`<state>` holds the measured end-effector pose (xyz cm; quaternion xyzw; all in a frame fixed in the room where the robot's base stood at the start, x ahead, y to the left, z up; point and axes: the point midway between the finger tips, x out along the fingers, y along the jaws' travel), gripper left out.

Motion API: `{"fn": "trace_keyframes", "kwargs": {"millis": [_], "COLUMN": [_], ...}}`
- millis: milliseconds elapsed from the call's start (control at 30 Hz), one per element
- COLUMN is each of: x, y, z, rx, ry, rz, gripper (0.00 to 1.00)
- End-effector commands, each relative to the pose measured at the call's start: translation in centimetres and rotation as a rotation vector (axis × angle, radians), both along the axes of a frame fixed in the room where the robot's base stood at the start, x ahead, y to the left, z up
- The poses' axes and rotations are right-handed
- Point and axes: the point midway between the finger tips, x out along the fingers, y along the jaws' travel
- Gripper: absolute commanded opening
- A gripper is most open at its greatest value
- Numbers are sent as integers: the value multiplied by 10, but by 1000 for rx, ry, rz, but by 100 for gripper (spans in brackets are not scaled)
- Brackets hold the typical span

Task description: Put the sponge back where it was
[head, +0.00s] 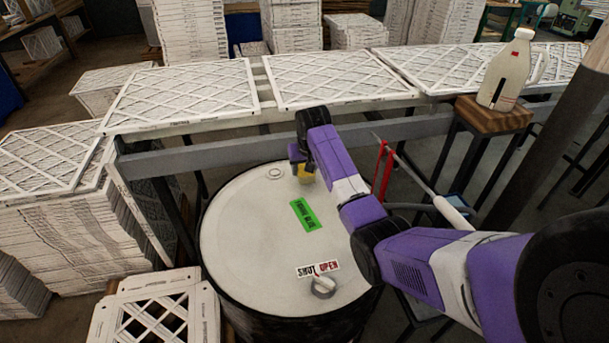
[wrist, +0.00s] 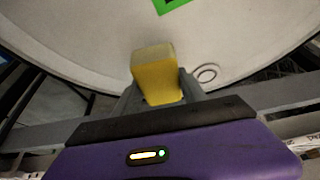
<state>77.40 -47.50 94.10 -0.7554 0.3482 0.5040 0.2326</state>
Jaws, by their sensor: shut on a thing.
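The yellow sponge (wrist: 158,80) is between the fingers of my gripper (wrist: 155,92) in the wrist view, with the white drum top behind it. In the head view the sponge (head: 306,178) shows as a small yellow patch under my gripper (head: 302,170), over the back part of the drum lid (head: 240,240). My gripper is shut on the sponge. I cannot tell whether the sponge touches the lid. The green label (head: 306,215) lies on the lid in front of the sponge.
A dial (head: 322,286) with a SHUT/OPEN label is at the lid's front. A grey rail (head: 200,153) and a rack of white filters (head: 190,90) stand behind the drum. A jug (head: 507,70) stands on a wooden stool (head: 490,115) at right. The lid's left side is clear.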

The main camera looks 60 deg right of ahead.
Motion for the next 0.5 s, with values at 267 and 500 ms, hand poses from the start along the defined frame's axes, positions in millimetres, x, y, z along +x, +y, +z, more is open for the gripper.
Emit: {"fn": "trace_keyframes", "kwargs": {"millis": [267,500], "x": [-1,0], "y": [0,0], "z": [-32,-33], "rx": [1,0], "ry": [2,0], "rz": [-1,0], "gripper": [0,0]}}
